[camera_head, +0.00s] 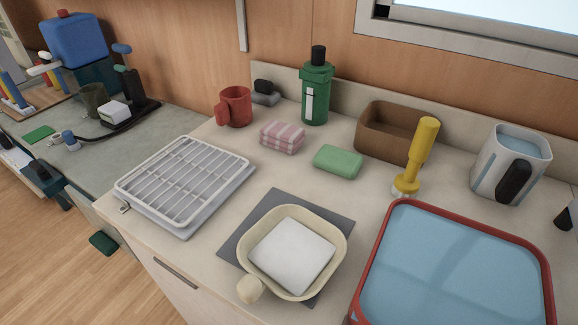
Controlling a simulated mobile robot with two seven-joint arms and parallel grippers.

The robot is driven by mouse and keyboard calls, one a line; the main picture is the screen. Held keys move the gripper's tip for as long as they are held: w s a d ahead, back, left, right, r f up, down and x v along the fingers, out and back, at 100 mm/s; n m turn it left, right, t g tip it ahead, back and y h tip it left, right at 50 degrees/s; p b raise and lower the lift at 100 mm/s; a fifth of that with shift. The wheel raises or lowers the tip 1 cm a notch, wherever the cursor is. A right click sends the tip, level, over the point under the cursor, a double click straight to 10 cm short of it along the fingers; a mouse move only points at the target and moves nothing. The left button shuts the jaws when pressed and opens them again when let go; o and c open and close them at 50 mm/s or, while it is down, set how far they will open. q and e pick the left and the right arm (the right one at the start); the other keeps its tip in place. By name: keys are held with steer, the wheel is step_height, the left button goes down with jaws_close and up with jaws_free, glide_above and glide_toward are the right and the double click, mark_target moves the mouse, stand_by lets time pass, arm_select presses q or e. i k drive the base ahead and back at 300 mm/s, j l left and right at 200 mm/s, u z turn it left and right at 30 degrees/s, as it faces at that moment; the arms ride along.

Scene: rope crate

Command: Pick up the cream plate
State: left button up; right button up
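The cream plate (326,222) is a rounded-square, shallow dish with a raised rim and a rounded cream knob (249,290) at its lower left. It rests on a dark grey square mat (257,222) near the front of the counter. A white square piece (291,256) lies inside it and covers most of its bottom. Neither of my grippers shows in the head view.
A red-rimmed blue tray (455,265) stands close on the plate's right. A white wire rack (184,181) is on its left. Behind it are a green sponge (338,161), striped cloth (282,137), yellow-handled tool (421,150) and brown box (372,145).

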mark_target(291, 252)
steer(key=j+z, duration=0.25)
steer(key=z, duration=0.15)
steer(key=j+z, duration=0.6)
steer(key=z, duration=0.15)
steer(key=j+z, duration=0.35)
steer(key=k+l, duration=0.05)
steer(key=l, duration=0.05)
